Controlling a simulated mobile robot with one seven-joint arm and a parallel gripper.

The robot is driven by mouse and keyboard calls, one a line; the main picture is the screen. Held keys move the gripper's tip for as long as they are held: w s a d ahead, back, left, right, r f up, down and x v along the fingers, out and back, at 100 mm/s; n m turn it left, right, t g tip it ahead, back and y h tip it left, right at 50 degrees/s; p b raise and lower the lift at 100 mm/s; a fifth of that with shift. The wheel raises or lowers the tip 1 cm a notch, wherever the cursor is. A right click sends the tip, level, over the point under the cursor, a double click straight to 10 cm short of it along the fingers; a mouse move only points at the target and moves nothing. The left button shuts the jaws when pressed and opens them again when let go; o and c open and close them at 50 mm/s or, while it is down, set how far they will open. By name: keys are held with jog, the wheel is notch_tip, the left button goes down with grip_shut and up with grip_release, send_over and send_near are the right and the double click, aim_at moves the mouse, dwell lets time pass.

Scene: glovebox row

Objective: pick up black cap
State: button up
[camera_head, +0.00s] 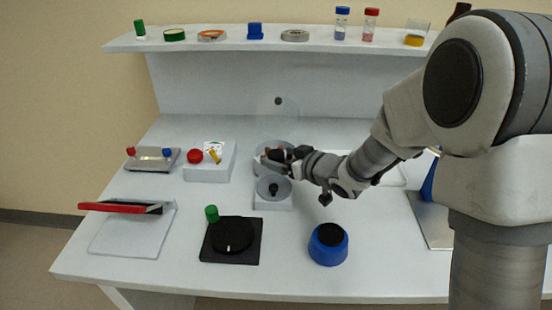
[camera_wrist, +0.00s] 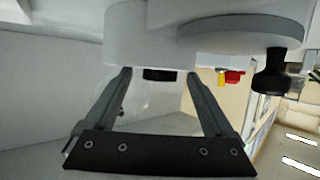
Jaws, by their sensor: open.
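My gripper (camera_head: 268,156) is low over the middle of the bench, at a round grey device behind a small white unit with a black knob (camera_head: 273,188). In the wrist view my gripper (camera_wrist: 158,76) is open. A short black piece, which looks like the black cap (camera_wrist: 160,75), shows between the fingertips against a pale round body (camera_wrist: 140,35). I cannot tell whether the fingers touch it. In the head view my gripper and wrist hide that spot. The black knob (camera_wrist: 272,76) also shows in the wrist view, right of the fingers.
A clear round lid with a dark knob (camera_head: 278,101) stands up behind my gripper. A white box with a red button (camera_head: 195,156) is to the left. A black plate with a dial (camera_head: 232,236) and a blue round pot (camera_head: 328,244) stand in front. A shelf (camera_head: 330,46) runs behind.

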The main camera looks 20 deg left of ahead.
jog(key=shift+w+a, duration=0.1)
grip_shut()
dwell(0.4)
